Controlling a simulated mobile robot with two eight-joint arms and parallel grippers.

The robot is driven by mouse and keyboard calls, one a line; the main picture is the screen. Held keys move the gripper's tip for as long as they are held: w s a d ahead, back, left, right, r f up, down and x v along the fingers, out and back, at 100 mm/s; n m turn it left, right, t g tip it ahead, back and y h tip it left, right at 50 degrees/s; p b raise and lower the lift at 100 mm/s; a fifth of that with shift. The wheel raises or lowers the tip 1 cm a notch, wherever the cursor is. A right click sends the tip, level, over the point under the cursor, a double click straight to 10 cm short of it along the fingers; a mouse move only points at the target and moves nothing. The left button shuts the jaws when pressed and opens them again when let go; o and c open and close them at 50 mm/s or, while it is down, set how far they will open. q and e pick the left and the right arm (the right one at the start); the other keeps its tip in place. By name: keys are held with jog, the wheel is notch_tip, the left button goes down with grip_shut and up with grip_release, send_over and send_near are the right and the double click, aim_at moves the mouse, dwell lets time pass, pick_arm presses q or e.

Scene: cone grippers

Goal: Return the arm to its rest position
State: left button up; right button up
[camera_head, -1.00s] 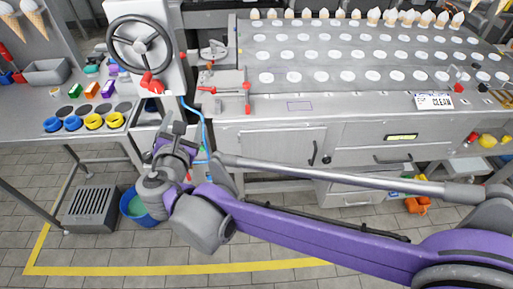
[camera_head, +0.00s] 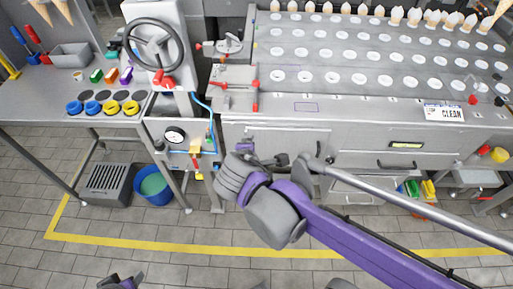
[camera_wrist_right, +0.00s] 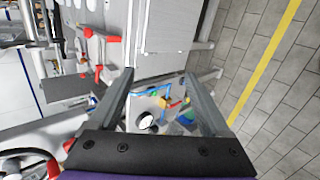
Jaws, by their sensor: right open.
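My right arm (camera_head: 365,240), purple and grey, comes in from the lower right of the head view. Its wrist is bent in front of the steel counter's cabinet doors. My right gripper (camera_head: 268,158) is partly hidden there by its own wrist. In the right wrist view my right gripper (camera_wrist_right: 160,78) has its two grey fingers wide apart with nothing held between them.
The steel counter (camera_head: 350,108) with rows of round white holes and cones stands behind the arm. A handwheel (camera_head: 155,45), a gauge panel (camera_head: 174,135), a blue bucket (camera_head: 154,186) and a grey slotted box (camera_head: 108,183) are at left. The tiled floor in front is clear.

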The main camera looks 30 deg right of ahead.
jog(key=shift+s+f, duration=0.1)
jog(key=shift+s, duration=0.15)
jog(key=shift+m, duration=0.3)
jog(key=s+a+f+m+g+y, duration=0.1)
jog(key=s+a+f+m+y, duration=0.1)
jog(key=s+m, duration=0.3)
jog(key=s+a+f+m+g+y+p, duration=0.1)
jog(key=s+a+f+m+y, duration=0.1)
jog(key=s+f+m, duration=0.3)
jog(key=shift+a+m+y, duration=0.4)
jog(key=shift+m+y, duration=0.2)
jog(key=shift+y, duration=0.3)
